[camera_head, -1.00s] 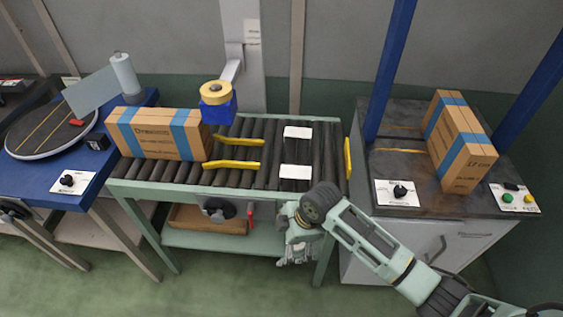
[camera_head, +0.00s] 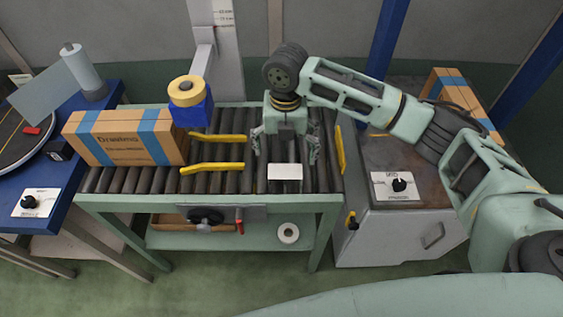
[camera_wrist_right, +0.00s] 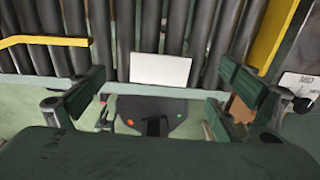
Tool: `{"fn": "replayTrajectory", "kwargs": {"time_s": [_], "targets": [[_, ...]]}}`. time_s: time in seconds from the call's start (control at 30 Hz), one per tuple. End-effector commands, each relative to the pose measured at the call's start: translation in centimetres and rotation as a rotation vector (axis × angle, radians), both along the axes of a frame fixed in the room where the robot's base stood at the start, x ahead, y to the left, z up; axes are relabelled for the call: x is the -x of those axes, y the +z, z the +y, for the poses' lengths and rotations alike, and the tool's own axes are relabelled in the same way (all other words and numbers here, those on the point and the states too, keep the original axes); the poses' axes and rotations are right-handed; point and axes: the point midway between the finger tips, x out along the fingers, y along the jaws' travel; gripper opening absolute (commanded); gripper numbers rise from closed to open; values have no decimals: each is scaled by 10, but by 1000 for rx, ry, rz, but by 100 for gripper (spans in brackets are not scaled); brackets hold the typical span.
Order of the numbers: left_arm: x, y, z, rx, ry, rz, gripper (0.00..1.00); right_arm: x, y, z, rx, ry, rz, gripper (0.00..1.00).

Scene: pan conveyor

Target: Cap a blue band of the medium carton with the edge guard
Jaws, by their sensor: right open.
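A white flat piece (camera_head: 285,172), perhaps the edge guard, lies on the conveyor rollers. It also shows in the right wrist view (camera_wrist_right: 160,70), ahead of and between the fingers. My right gripper (camera_head: 286,155) is open and points down above the rollers; its fingers are apart, with nothing held. A second white piece is hidden behind this gripper. A carton with blue bands (camera_head: 125,137) stands at the conveyor's left end. Another blue-banded carton (camera_head: 452,84) stands on the right bench, partly hidden by my arm. I cannot tell which is medium. My left gripper is not in view.
Yellow guide rails (camera_head: 212,167) and a yellow side bar (camera_head: 340,150) flank the rollers. A blue block with a tape roll (camera_head: 188,92) stands behind the left carton. A white roll (camera_head: 288,233) lies on the lower shelf.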

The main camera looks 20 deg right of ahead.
Motion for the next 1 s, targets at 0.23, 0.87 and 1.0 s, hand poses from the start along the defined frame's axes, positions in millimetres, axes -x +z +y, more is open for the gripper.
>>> {"fn": "replayTrajectory", "kwargs": {"time_s": [0.23,0.87,1.0], "targets": [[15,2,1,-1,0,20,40,2,-26,0,2,5,4,93],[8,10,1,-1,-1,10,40,6,-75,2,1,3,-1,93],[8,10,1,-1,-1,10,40,6,-75,2,1,3,-1,81]]}}
